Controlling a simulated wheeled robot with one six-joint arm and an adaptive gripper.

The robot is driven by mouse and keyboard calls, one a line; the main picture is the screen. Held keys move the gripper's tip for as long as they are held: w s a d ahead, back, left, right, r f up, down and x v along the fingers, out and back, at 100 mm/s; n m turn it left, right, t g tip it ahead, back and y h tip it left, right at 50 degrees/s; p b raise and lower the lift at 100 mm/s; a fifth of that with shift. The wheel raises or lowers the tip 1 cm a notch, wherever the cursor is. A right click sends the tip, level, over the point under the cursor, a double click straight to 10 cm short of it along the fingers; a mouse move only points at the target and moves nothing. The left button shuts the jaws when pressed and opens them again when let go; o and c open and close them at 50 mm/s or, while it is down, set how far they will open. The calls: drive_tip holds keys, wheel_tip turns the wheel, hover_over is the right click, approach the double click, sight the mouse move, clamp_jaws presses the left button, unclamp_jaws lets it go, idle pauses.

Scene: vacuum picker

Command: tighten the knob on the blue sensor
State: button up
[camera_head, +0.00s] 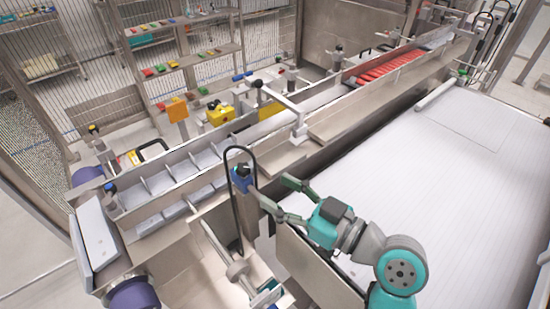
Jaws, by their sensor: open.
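The blue sensor (241,176) sits on a metal bracket beside the conveyor, left of my gripper, with a black cable looping up from it.
A conveyor with compartments (157,184) runs along the sensor's far side, with red pieces (392,66) at its far end. A wide white belt (430,170) lies right of my gripper. A metal post and rail (238,268) stand below the sensor.

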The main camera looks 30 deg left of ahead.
sight(249, 171)
drive_tip(key=a, duration=0.3)
drive_tip(key=w+a, duration=0.1)
drive_tip(key=a, duration=0.2)
drive_tip(key=w+a, duration=0.1)
drive_tip(key=a, duration=0.3)
drive_tip(key=shift+w, duration=0.25)
clamp_jaws()
